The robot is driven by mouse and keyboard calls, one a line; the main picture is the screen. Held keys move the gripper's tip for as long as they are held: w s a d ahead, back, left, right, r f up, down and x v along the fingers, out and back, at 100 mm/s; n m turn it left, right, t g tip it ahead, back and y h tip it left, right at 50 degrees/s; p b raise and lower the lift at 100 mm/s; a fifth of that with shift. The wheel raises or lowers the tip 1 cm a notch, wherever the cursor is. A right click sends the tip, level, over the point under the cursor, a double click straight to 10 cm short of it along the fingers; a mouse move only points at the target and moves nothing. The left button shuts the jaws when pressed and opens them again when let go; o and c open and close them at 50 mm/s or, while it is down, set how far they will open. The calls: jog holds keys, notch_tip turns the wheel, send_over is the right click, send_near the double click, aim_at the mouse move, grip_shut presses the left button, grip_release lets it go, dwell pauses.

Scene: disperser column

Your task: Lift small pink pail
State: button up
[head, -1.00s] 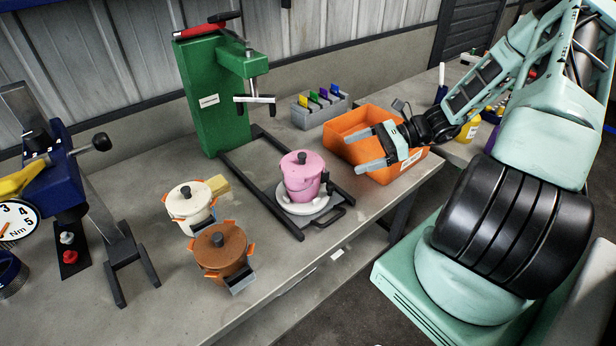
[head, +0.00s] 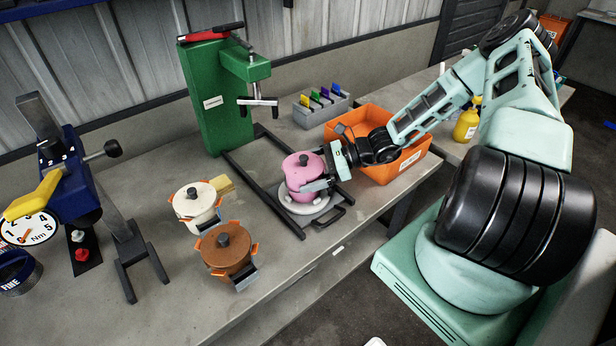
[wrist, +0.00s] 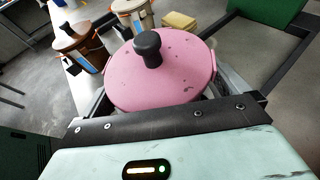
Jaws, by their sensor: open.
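The small pink pail (head: 302,170), with a lid and a dark knob, stands upright on a white round plate (head: 322,207) under the green press. My gripper (head: 318,170) is at the pail's right side, with one finger across its near side. The other finger is largely hidden behind the pail in the head view. In the wrist view the pail (wrist: 160,70) fills the space just ahead of the gripper, between its open fingers. Whether the fingers touch the pail cannot be told.
A cream pot (head: 196,203) and a brown pot (head: 226,248) stand to the left. The green press (head: 215,95) rises behind. An orange bin (head: 395,172) sits close to the right, under my arm. A grey rack with coloured tabs (head: 320,108) is at the back.

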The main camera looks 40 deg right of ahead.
jog(key=shift+w+a+f, duration=0.1)
jog(key=shift+a, duration=0.05)
jog(key=c, duration=1.3)
jog(key=shift+r, duration=0.2)
